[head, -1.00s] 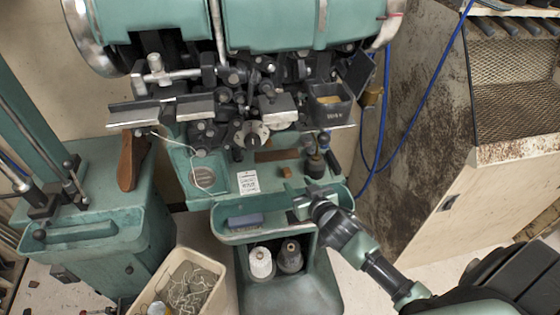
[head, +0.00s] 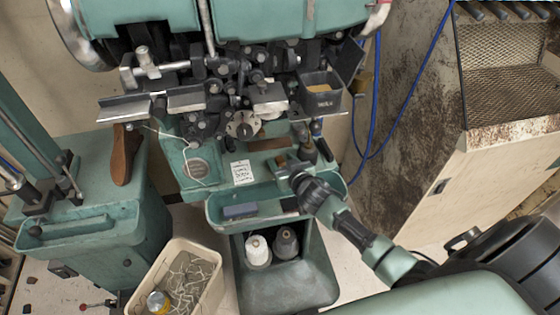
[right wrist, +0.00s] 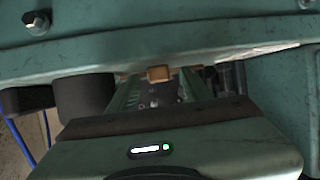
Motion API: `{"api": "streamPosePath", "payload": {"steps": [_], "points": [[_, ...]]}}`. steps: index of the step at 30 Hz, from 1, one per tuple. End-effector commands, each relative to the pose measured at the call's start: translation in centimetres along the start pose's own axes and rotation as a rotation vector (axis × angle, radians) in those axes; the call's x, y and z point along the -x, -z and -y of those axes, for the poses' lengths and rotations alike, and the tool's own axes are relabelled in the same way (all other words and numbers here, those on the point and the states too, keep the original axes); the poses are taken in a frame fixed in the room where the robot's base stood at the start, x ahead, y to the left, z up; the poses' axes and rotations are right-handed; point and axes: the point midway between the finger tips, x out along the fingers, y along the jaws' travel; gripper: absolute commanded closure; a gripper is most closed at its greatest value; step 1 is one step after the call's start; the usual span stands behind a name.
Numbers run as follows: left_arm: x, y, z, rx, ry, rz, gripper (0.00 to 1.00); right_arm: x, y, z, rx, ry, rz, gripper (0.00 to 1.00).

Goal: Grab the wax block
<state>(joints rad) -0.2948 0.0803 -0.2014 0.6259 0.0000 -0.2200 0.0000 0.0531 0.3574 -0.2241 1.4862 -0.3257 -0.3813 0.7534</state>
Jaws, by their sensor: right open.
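A small tan-brown block (head: 281,160), which looks like the wax block, is on the green machine's ledge in the head view, partly hidden by my right gripper. My right gripper (head: 286,167) reaches over the tray's right end to this block. In the right wrist view the block (right wrist: 160,73) shows small and centred, beyond the palm of my open right gripper (right wrist: 158,90). I cannot tell whether the fingers touch it. My left gripper is out of view.
Below the ledge, a green tray (head: 216,215) holds a blue-grey block (head: 240,211) and a dark block (head: 290,203). Machine parts and a black box (head: 324,102) hang above the ledge. Thread spools (head: 258,250) stand below. A rusty cabinet (head: 415,150) is at right.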

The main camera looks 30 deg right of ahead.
Motion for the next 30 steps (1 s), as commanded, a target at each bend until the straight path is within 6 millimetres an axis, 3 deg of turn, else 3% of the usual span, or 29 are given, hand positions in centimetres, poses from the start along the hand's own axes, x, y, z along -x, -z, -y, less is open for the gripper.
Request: {"api": "streamPosePath", "payload": {"steps": [1,5,6,17,30], "points": [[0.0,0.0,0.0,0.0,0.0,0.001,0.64,0.0,0.0,0.0,0.0,0.0,0.0,0.59],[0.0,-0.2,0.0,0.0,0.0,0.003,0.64,0.0,0.0,0.0,0.0,0.0,0.0,0.95],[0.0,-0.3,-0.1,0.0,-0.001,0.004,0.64,0.0,0.0,0.0,0.0,0.0,0.0,1.0],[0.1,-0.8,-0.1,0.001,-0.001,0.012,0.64,0.3,0.8,0.0,0.002,0.0,-0.004,1.0],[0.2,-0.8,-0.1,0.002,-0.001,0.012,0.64,3.3,8.1,0.0,0.001,0.0,-0.005,1.0]]}}
